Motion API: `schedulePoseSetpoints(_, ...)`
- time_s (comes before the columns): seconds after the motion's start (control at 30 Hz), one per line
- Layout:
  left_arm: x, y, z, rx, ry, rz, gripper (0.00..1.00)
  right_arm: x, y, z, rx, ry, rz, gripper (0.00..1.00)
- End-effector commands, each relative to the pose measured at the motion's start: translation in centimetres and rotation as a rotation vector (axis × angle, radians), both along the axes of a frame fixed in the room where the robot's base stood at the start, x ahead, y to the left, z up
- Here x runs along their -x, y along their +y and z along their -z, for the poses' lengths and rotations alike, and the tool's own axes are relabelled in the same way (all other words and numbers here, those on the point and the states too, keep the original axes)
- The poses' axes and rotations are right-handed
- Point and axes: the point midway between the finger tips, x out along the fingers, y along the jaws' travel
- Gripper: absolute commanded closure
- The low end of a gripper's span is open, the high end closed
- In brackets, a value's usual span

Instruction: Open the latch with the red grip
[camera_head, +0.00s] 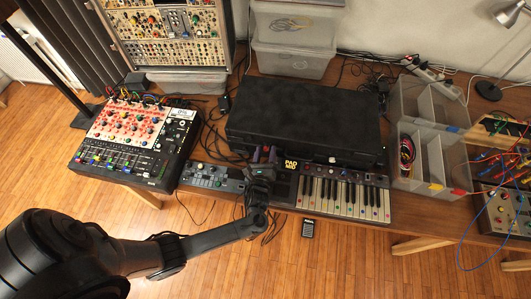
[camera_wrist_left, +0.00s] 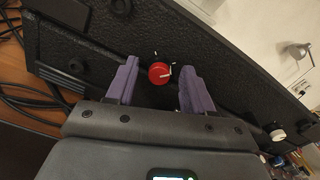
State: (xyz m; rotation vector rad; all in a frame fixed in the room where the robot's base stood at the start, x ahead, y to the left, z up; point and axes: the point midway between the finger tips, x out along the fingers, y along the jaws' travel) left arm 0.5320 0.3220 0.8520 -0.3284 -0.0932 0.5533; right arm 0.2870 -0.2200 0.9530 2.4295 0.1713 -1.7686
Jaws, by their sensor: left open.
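A closed black case (camera_head: 303,112) lies on the wooden table in the head view; its front side also fills much of the left wrist view (camera_wrist_left: 235,80). The latch with the red grip (camera_wrist_left: 160,73) is on that side, a round red knob with a white line. In the head view it is hidden by my left gripper (camera_head: 265,154), which is at the case's front edge. The gripper's purple fingers are open, one on each side of the red grip in the wrist view, with visible gaps. Another latch with a white grip (camera_wrist_left: 277,132) is further right. My right gripper is not in view.
A small keyboard (camera_head: 342,194) stands close in front of the case, right of my gripper. A mixer (camera_head: 137,138) is at left, clear bins (camera_head: 430,150) at right, and a clear box (camera_head: 292,62) behind. Cables (camera_wrist_left: 30,105) lie left of the case.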

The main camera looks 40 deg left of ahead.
Motion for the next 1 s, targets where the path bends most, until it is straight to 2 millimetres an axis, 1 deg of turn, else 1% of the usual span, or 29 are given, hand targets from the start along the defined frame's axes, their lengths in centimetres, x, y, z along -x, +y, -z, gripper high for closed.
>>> schedulePoseSetpoints(0.13, 0.01, 0.0, 0.0, 0.0, 0.0, 0.0, 0.48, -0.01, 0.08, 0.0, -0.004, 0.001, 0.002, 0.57)
schedulePoseSetpoints(0.17, 0.01, 0.0, 0.0, 0.0, 0.0, 0.0, 0.5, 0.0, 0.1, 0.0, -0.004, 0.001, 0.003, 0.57)
schedulePoseSetpoints(0.4, 0.04, -0.01, 0.0, 0.0, 0.0, 0.0, 0.86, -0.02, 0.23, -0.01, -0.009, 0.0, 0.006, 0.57)
schedulePoseSetpoints(0.5, 0.04, -0.01, 0.0, 0.0, 0.0, 0.0, 1.0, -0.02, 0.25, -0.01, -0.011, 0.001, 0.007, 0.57)
schedulePoseSetpoints(0.77, 0.04, -0.03, -0.05, 0.016, -0.01, 0.0, 1.0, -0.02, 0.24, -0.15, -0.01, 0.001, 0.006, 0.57)
schedulePoseSetpoints(1.0, 0.04, 0.02, -0.18, 0.105, -0.061, -0.002, 1.0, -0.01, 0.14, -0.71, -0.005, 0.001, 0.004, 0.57)
